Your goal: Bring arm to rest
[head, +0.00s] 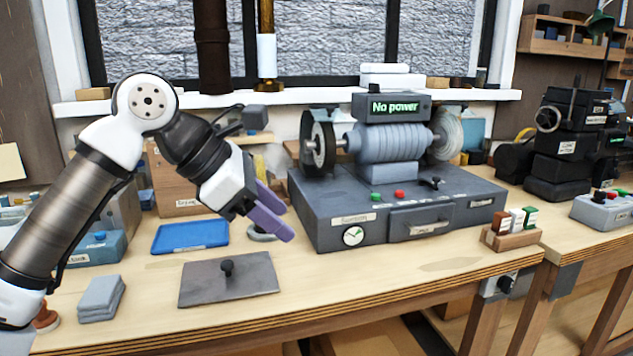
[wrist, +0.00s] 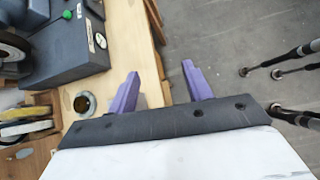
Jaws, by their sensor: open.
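My arm reaches in from the left in the head view. My gripper (head: 273,213) has purple fingers and hangs in the air over the workbench, in front of the left side of the grey grinder machine (head: 345,215). In the wrist view my gripper (wrist: 165,92) shows its two fingers spread apart with nothing between them. Behind them are the bench's front edge (wrist: 150,70) and the grey floor (wrist: 225,60).
The machine's display (head: 393,107) reads "No power". A metal plate with a black knob (head: 230,281), a blue tray (head: 190,237) and grey cloths (head: 101,298) lie on the bench. A wooden holder (head: 510,239) with small bottles stands right. The bench front between plate and holder is clear.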

